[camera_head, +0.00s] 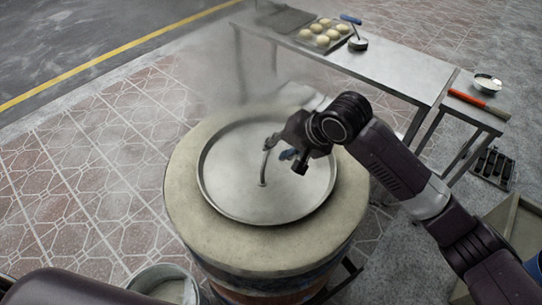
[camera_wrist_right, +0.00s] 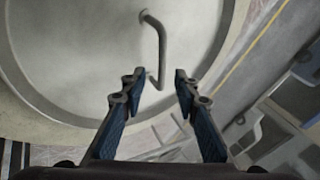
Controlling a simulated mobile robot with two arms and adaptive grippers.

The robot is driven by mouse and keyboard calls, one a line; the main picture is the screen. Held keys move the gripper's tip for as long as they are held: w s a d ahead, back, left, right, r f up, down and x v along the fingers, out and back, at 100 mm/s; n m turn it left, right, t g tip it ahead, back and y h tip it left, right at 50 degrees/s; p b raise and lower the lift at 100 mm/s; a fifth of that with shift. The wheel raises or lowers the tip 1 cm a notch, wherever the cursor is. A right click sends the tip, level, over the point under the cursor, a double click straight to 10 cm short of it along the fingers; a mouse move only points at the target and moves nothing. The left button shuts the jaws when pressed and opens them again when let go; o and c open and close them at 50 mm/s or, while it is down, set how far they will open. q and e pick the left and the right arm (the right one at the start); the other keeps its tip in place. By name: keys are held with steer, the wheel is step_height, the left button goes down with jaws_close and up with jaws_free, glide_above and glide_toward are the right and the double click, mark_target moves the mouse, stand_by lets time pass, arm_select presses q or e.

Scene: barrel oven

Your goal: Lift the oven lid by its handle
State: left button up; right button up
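The round grey metal lid (camera_head: 230,185) lies flat on top of the barrel oven (camera_head: 190,215). Its thin bent metal handle (camera_head: 264,169) stands up from the middle. My right gripper (camera_head: 284,148) is over the lid, at the far end of the handle. In the right wrist view the gripper (camera_wrist_right: 157,86) is open, with blue-padded fingers apart. The near end of the handle (camera_wrist_right: 162,45) shows between the fingertips, and the lid (camera_wrist_right: 85,50) fills the left behind it. I cannot tell whether a finger touches the handle. My left gripper is out of view.
A metal table (camera_head: 385,70) behind holds a tray of several dough balls (camera_head: 322,36) and a ladle (camera_head: 358,43). A side table at right bears a red-handled tool (camera_head: 466,98) and a bowl (camera_head: 487,83). A bucket (camera_head: 160,277) stands at front left. Smoke drifts behind the oven.

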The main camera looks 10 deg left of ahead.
mark_target(267, 154)
steer(key=shift+a+f, duration=0.25)
steer(key=shift+f, duration=0.2)
steer(key=x, duration=0.2)
steer(key=shift+a+f+p, duration=0.2)
steer(key=shift+a+p, duration=0.2)
steer(key=shift+x, duration=1.2)
steer(key=shift+w+f, duration=0.2)
steer(key=c, duration=0.7)
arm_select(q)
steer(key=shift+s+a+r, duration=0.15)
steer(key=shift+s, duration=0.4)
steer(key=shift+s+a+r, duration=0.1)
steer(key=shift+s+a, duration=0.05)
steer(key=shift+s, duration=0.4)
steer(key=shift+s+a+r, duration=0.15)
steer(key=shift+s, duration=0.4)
arm_select(e)
jaws_close()
steer(key=shift+a, duration=0.1)
